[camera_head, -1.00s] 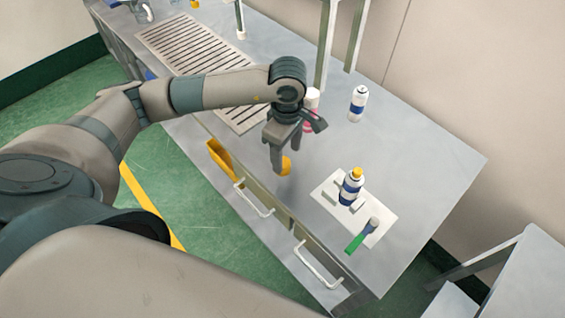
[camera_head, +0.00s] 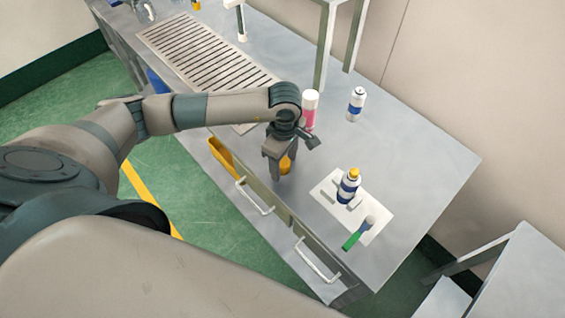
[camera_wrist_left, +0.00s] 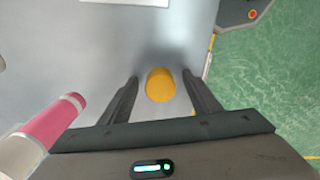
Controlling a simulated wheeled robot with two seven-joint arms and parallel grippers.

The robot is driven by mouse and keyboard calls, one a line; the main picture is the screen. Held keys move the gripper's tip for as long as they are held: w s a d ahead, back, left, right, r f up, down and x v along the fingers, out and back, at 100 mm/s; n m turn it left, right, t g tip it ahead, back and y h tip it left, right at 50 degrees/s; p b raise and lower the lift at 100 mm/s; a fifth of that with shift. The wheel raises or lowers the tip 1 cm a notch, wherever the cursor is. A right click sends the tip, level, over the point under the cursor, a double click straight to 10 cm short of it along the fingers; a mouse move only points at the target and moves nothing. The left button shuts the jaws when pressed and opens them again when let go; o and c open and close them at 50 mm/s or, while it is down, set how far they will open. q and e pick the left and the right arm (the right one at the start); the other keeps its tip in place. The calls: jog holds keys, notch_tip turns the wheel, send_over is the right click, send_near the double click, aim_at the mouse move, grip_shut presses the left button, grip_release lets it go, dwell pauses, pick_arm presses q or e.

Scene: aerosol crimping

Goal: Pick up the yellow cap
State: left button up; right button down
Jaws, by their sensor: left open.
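The yellow cap (camera_head: 286,164) stands on the grey worktop near its front edge. My left gripper (camera_head: 277,177) is above the worktop at the cap, pointing down and open. In the left wrist view the yellow cap (camera_wrist_left: 160,85) lies between the two spread fingers of the left gripper (camera_wrist_left: 160,92), with a gap on each side. I cannot tell how far the fingertips are above the worktop. My right gripper is not in view.
A pink and white can (camera_head: 310,108) stands close behind the gripper. A blue and white can (camera_head: 356,104) stands farther back. A slotted grate (camera_head: 190,50) lies at left.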

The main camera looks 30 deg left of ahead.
aim_at(284, 162)
pick_arm(q)
jog(key=c, duration=1.1)
jog(key=shift+r, duration=0.15)
jog(key=shift+r+b, duration=0.55)
jog(key=shift+b, duration=0.1)
notch_tip(284, 162, up, 2)
jog(key=shift+w+r+b, duration=0.1)
jog(key=shift+b, duration=0.7)
jog(key=s+d+r+b, duration=0.1)
jog(key=d+r, duration=0.1)
jog(key=d, duration=0.1)
jog(key=s+d+r+b, duration=0.2)
jog(key=d+r, duration=0.1)
jog(key=d, duration=0.1)
jog(key=s+d+r+b, duration=0.1)
jog(key=d+r, duration=0.1)
jog(key=d, duration=0.1)
jog(key=shift+s+d+r, duration=0.25)
jog(key=shift+s+d, duration=0.05)
jog(key=shift+d, duration=0.1)
